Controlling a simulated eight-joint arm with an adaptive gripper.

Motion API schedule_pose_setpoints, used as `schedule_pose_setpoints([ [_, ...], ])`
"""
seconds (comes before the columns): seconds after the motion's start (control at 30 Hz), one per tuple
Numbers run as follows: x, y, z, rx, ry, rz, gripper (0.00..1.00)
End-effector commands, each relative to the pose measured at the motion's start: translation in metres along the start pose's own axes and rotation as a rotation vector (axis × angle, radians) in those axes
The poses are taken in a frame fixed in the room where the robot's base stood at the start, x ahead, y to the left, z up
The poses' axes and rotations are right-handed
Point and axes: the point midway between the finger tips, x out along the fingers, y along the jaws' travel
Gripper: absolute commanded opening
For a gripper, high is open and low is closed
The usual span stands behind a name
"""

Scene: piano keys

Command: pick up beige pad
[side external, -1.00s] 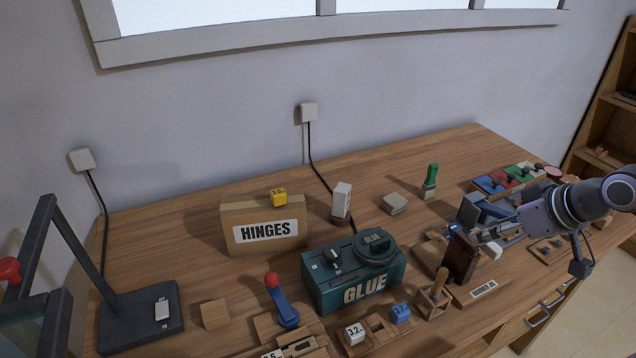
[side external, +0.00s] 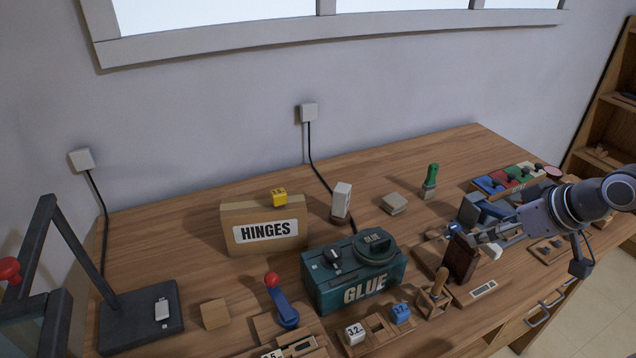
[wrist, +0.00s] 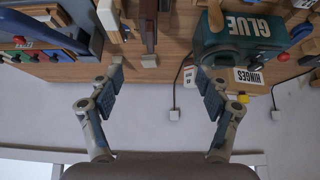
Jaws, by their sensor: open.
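The beige pad (side external: 394,203) is a small, flat, squarish block lying on the workbench, behind and to the right of the glue box and left of the green-handled brush. My gripper (side external: 478,237) is to the right of the pad and nearer the camera, apart from it, beside an upright dark brown block. In the wrist view my gripper (wrist: 159,82) has its two fingers wide apart with nothing between them. A small beige piece (wrist: 149,61) shows there beyond the fingers; I cannot tell if it is the pad.
The dark brown block (side external: 461,259) stands close to my fingers. The green-handled brush (side external: 430,182) stands right of the pad. A white-topped block (side external: 341,200) and the glue box (side external: 355,277) stand to its left. The bench (side external: 455,150) behind the pad is bare.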

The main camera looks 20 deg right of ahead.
Motion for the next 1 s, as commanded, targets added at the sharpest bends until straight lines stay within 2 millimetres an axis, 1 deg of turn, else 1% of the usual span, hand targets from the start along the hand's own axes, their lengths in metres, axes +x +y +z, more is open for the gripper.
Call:
schedule_pose_setpoints([
  [0.13, -0.001, 0.000, -0.005, 0.017, -0.007, 0.000, 0.77],
  [0.23, -0.002, 0.001, -0.020, 0.066, -0.029, 0.002, 0.77],
  [0.37, -0.002, 0.002, -0.051, 0.178, -0.077, 0.010, 0.77],
  [0.4, 0.000, 0.003, -0.061, 0.217, -0.094, 0.014, 0.77],
  [0.57, 0.010, 0.005, -0.100, 0.373, -0.160, 0.037, 0.77],
  [0.7, 0.025, 0.008, -0.132, 0.508, -0.216, 0.064, 0.77],
  [0.77, 0.034, 0.009, -0.144, 0.565, -0.239, 0.078, 0.77],
  [0.87, 0.050, 0.011, -0.164, 0.661, -0.277, 0.104, 0.77],
  [1.0, 0.077, 0.015, -0.187, 0.794, -0.327, 0.148, 0.77],
])
